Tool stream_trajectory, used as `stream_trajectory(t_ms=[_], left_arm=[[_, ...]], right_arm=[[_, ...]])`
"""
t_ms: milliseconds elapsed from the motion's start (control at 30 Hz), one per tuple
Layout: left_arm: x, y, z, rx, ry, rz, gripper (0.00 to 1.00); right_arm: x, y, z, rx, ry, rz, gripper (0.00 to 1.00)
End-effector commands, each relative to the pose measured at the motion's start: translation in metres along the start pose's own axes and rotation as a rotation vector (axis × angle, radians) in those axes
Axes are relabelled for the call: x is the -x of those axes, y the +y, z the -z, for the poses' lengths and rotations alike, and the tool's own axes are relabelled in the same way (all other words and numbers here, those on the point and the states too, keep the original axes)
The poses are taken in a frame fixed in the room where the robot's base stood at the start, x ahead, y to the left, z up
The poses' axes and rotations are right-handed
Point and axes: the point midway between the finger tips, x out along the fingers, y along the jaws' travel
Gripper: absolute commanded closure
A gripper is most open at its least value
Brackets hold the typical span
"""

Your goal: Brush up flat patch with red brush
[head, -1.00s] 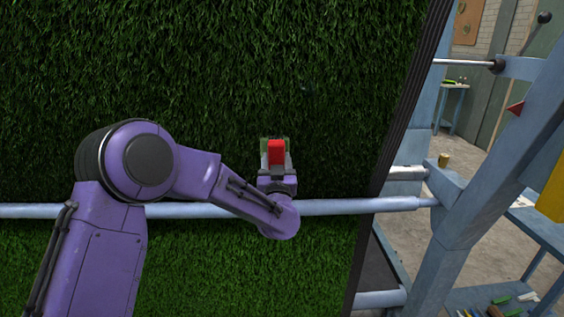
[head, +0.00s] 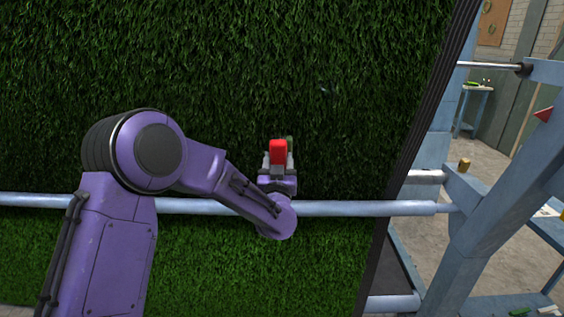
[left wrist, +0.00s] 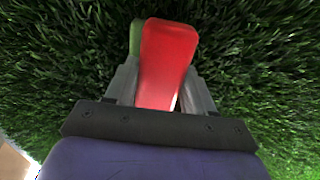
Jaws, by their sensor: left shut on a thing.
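My left gripper (head: 278,168) is shut on the red brush (head: 278,152), in front of the upright turf (head: 200,60). In the left wrist view the red brush (left wrist: 167,62) stands between the two fingers (left wrist: 165,88), with turf (left wrist: 60,60) all around. A green part (left wrist: 135,38) shows behind the red one, and I cannot tell whether it belongs to the brush. The bristles are hidden, so contact with the turf cannot be told. I cannot make out the flat patch clearly; a small grey mark (head: 326,89) shows above right of the brush. My right gripper is not in view.
A pale blue bar (head: 340,208) crosses the turf just below my gripper. The turf's dark edge (head: 425,110) slants down the right side. A blue frame (head: 490,225) stands beyond it, with a small table (head: 474,105) farther back.

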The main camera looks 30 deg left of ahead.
Motion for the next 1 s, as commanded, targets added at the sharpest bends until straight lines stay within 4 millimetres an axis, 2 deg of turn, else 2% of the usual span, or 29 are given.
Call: stream_trajectory(t_ms=[233,1000], left_arm=[[0.000,0.016,0.001,0.001,0.004,0.000,0.73],[0.001,0.050,0.001,0.000,0.004,-0.001,0.73]], right_arm=[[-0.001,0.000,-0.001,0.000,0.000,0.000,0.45],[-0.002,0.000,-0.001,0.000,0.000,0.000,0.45]])
